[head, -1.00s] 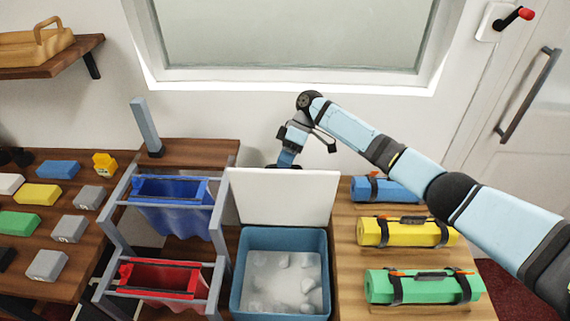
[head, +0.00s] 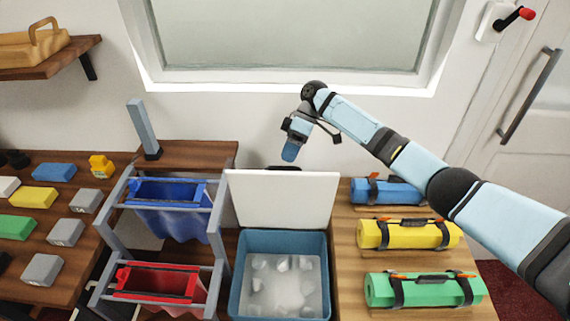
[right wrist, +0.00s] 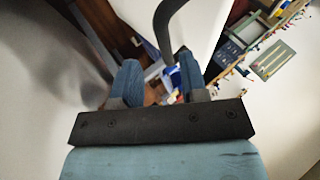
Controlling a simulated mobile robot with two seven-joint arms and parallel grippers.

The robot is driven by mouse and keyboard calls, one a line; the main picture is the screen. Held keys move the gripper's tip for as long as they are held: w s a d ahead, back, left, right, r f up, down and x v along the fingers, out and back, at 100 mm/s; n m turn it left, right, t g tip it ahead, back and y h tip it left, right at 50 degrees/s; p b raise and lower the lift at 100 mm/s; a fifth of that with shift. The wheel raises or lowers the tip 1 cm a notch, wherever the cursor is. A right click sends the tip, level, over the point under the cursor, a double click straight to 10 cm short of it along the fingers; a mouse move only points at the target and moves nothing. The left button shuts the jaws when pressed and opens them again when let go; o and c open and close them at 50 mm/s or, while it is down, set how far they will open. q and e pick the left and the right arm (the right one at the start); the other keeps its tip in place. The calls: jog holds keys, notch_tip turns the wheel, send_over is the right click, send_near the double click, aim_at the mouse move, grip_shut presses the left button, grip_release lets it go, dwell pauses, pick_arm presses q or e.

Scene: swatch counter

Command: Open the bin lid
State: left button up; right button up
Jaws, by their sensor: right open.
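The blue bin (head: 236,277) stands open at the lower middle of the head view, with white ice-like lumps inside. Its white lid (head: 282,200) is raised and stands tilted up at the back of the bin. A dark handle (head: 285,168) shows at the lid's top edge. My right gripper (head: 290,154) is just above that edge, apart from the lid. In the right wrist view its two blue fingers (right wrist: 160,82) are spread with nothing held between them, and the dark curved handle (right wrist: 172,22) lies just beyond them. My left gripper is not in view.
A grey rack with a blue bag (head: 170,205) and a red bag (head: 160,284) stands left of the bin. Blue, yellow (head: 408,233) and green rolls lie on the right counter. A window ledge (head: 290,88) is behind my right arm.

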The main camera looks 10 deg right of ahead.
jog(key=b+v, duration=0.1)
jog(key=v, duration=0.9)
jog(key=shift+f, duration=0.1)
